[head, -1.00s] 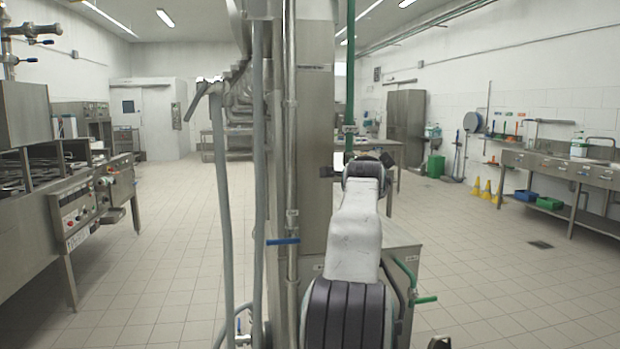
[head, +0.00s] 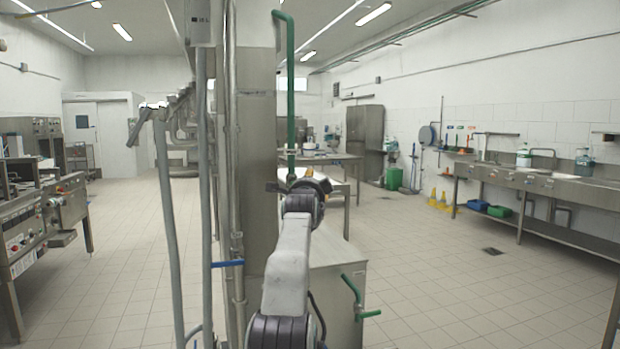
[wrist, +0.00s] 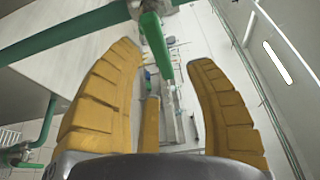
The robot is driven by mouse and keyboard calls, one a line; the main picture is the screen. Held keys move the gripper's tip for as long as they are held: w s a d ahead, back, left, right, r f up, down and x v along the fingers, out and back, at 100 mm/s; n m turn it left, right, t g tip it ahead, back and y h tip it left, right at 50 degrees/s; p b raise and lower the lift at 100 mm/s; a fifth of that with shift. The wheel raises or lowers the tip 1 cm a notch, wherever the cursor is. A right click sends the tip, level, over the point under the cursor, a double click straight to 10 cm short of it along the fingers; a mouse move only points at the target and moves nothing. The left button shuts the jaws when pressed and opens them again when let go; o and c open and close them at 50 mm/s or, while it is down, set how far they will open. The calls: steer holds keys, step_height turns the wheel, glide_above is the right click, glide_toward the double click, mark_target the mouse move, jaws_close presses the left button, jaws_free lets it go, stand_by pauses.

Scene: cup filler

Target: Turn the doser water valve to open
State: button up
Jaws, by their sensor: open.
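A green valve handle (wrist: 156,48) on a green pipe (wrist: 65,42) shows in the wrist view, pointing down between my fingertips. My gripper (wrist: 166,62) is open, with its yellow padded fingers on either side of the handle and visible gaps to it. The handle between the fingers cannot be made out there. I cannot tell the valve's setting.
Another green-handled valve (head: 352,290) is on the steel cabinet (head: 332,268) below my gripper. A blue handle (head: 228,263) sits on the grey pipes to the left. A steel counter with sinks (head: 540,183) lines the right wall. The tiled floor (head: 440,270) to the right is mostly clear.

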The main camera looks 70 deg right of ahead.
steer(key=shift+p+x, duration=1.15)
jaws_close()
